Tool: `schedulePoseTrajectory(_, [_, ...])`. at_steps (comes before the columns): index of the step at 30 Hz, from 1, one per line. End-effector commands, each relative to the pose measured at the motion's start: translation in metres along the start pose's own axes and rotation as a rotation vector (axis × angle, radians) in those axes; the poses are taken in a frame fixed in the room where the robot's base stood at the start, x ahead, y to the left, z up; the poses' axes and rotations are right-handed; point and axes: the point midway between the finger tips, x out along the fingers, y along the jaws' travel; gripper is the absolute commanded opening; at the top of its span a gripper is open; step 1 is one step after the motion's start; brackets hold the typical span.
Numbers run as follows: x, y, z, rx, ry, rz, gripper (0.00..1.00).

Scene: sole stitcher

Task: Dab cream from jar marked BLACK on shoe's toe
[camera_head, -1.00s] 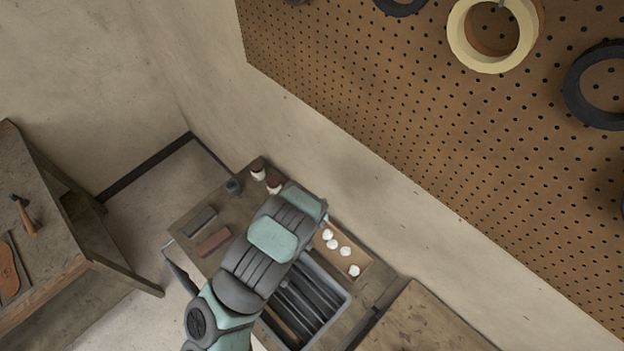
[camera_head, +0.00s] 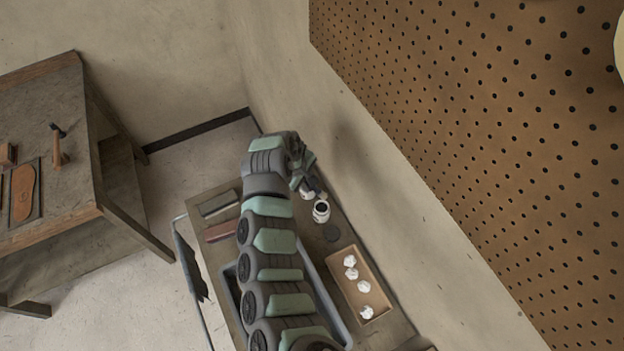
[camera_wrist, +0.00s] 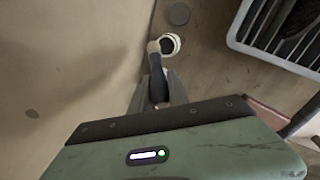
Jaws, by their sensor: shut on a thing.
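My gripper (camera_head: 304,176) is shut on a dauber, whose dark handle (camera_wrist: 158,82) rises between the fingers in the wrist view. The dauber's pale head (camera_wrist: 153,47) is right beside an open white jar (camera_wrist: 170,43); I cannot tell whether they touch. In the head view the jar (camera_head: 321,211) stands upright on the bench with a dark opening. Its marking is not readable. A dark round disc, seemingly a lid (camera_head: 331,232), lies beside it.
A shallow box with white balls (camera_head: 342,270) and a grey tool tray (camera_wrist: 240,35) are on the bench. Dark and red blocks (camera_head: 219,203) lie left of my arm. A wall runs close along the right. Another table (camera_head: 60,100) stands at left.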

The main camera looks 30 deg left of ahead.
Motion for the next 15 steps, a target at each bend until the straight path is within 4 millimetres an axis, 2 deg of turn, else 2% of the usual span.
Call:
schedulePoseTrajectory(1, [0.011,-0.006,-0.004,-0.031,-0.004,0.009,0.00])
schedulePoseTrajectory(10, [0.024,-0.012,-0.008,-0.067,-0.008,0.027,0.00])
schedulePoseTrajectory(15, [0.038,-0.016,-0.009,-0.066,-0.007,0.026,0.00])
